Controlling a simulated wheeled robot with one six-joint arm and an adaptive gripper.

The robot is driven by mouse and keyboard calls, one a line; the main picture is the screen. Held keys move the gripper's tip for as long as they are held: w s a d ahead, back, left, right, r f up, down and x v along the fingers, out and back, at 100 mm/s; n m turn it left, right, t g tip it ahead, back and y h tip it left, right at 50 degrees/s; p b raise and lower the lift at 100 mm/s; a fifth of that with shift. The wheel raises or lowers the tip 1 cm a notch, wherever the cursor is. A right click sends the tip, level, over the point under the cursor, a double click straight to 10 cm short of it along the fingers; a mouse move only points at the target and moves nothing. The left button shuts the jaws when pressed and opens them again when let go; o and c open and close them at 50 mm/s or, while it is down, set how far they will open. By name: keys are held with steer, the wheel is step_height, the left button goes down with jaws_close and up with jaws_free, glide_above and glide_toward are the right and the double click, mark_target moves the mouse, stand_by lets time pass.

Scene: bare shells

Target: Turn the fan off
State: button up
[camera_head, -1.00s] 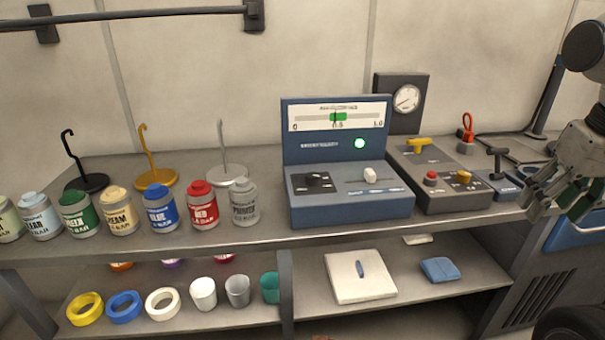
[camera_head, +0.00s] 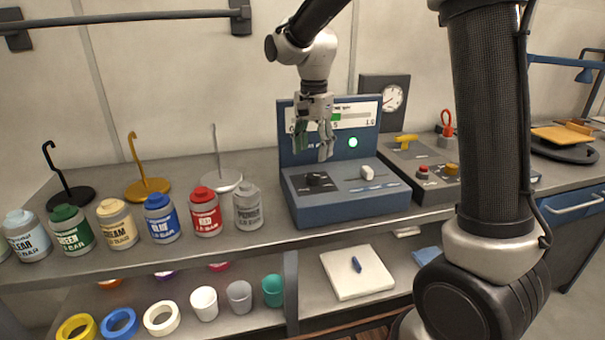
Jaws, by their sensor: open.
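A blue control console (camera_head: 346,207) stands on the bench, with a black rotary knob (camera_head: 317,179) on its left and a white slider knob (camera_head: 368,172) on its right. Its upright panel has a lit green lamp (camera_head: 353,142) and a gauge strip, partly hidden by my gripper. No fan shows, and I cannot read which control belongs to it. My gripper (camera_head: 313,150) points down with its fingers apart and empty. In the picture it is above the black knob, in front of the upright panel, apart from the knob.
A grey box with a yellow lever (camera_head: 406,140), a red button (camera_head: 422,172) and a dial gauge (camera_head: 392,98) is to the right, partly behind my arm. Several paint jars, such as the red one (camera_head: 205,215), and hook stands (camera_head: 148,187) line the left. A wall rail (camera_head: 130,15) runs above.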

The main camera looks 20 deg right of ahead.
mark_target(313, 175)
step_height(313, 175, down, 8)
steer(key=shift+d+r, duration=0.1)
steer(key=shift+r, duration=0.05)
stand_by(0.3)
steer(key=c, duration=1.1)
steer(key=shift+o, duration=0.2)
